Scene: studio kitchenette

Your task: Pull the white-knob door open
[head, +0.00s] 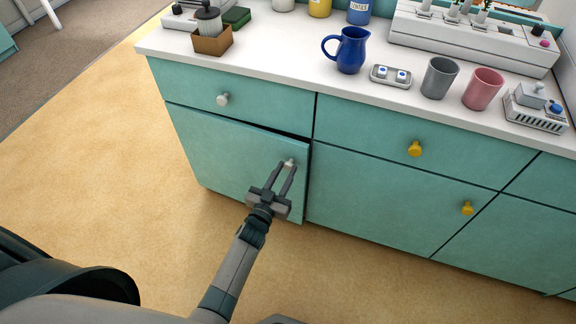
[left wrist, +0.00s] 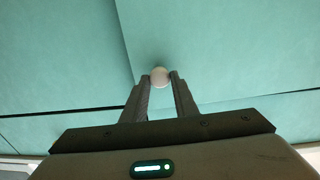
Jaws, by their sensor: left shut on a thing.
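The white-knob door (head: 226,155) is the teal lower cabinet door at the left in the head view. It stands slightly ajar, with a dark gap along its top and right edges. My left gripper (head: 288,168) is shut on its white knob (head: 290,162) near the door's upper right corner. In the left wrist view the white knob (left wrist: 160,77) sits between the two fingertips, against the teal door (left wrist: 220,50). My right gripper is in neither view.
Above the door is a teal drawer with a white knob (head: 222,100). To the right are fronts with yellow knobs (head: 415,149). The white counter (head: 290,75) holds a blue jug (head: 347,50), cups and a small brown box (head: 212,41). The floor left of the door is clear.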

